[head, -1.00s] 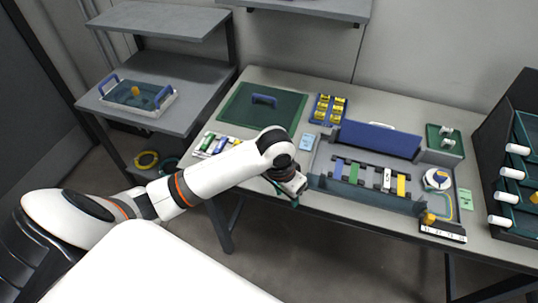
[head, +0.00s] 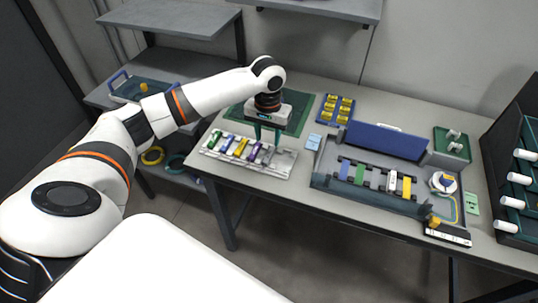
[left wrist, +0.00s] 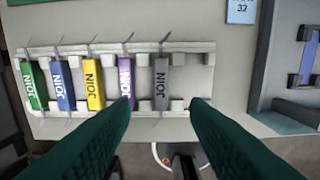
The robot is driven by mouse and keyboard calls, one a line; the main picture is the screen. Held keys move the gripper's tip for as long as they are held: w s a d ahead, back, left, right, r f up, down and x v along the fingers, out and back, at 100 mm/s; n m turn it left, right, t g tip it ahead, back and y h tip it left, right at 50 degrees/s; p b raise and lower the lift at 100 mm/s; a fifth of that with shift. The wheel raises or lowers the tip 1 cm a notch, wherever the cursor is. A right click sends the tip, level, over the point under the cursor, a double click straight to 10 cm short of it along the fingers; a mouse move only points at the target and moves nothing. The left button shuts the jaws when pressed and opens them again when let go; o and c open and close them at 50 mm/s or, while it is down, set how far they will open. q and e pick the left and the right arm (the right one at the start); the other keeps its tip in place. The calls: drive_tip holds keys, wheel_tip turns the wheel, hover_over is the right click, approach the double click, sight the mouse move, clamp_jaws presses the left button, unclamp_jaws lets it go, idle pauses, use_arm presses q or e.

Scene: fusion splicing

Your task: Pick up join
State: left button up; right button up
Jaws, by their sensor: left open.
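Several coloured JOIN pieces stand in a row in a white rack (head: 286,166) at the table's front left. In the left wrist view they are green (left wrist: 33,86), blue (left wrist: 62,86), yellow (left wrist: 94,84), purple (left wrist: 126,82) and grey (left wrist: 161,82). The rack's right end (left wrist: 190,72) is empty. My left gripper (head: 267,138) points down over the rack, open and empty. In the left wrist view its green fingertips (left wrist: 160,106) are either side of the near end of the grey join. I cannot tell the height gap. My right gripper is not in view.
A splicing tray (head: 330,184) with blue, green, white and yellow pieces lies right of the rack. A green mat (head: 300,112) is behind the gripper. A yellow-filled blue holder (head: 336,108) and a dark shelf unit (head: 510,190) stand further right.

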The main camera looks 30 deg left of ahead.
sight(268, 155)
use_arm(q)
wheel_tip(268, 155, down, 8)
drive_tip(key=shift+r+p, duration=0.25)
drive_tip(key=shift+p, duration=0.15)
drive_tip(key=shift+c, duration=0.5)
clamp_jaws()
